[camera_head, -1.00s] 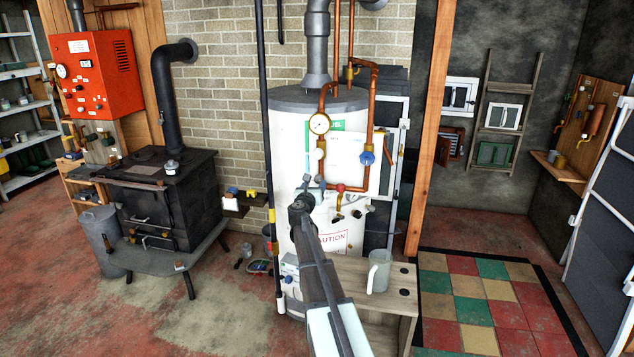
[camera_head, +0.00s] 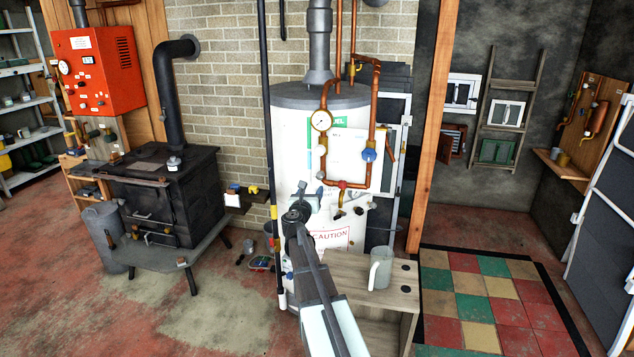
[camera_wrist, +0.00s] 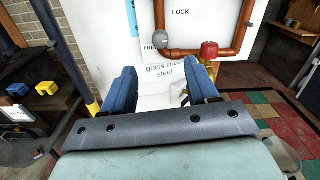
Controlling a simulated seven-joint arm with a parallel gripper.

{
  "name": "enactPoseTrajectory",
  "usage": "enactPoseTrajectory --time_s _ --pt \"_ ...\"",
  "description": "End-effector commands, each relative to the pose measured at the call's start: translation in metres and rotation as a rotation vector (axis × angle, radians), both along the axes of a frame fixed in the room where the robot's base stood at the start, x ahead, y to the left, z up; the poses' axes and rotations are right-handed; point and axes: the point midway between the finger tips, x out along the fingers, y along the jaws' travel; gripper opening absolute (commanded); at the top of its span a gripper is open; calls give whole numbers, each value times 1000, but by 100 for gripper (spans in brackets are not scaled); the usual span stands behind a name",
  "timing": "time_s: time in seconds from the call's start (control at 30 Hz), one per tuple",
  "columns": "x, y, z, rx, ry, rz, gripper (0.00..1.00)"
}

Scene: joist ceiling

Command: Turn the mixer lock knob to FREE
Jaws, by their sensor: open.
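The white water heater (camera_head: 352,222) stands in the middle of the head view with copper pipes on its front. In the wrist view, a small grey knob (camera_wrist: 162,40) sits at the top, just beyond my fingers. The printed word FREE is at its left, partly covered, and LOCK is above it to the right. Which way the knob points is too small to tell. My gripper (camera_wrist: 161,78) is open and empty, its blue fingers apart in front of the white tank, short of the knob. In the head view my gripper (camera_head: 298,211) is dark and its fingertips are unclear.
A red valve handle (camera_wrist: 209,50) is on the copper pipe right of my fingers. A dark vertical pole (camera_head: 266,120) and a black stove (camera_head: 170,195) are to the left.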

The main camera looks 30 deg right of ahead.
Motion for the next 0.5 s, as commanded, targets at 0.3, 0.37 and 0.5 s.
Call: enactPoseTrajectory --time_s 0.3,0.37,0.5 --pt "19 -18 0 0 0 -1 59" --pt "25 -23 0 0 0 -1 59" --pt "42 -40 0 0 0 -1 59"
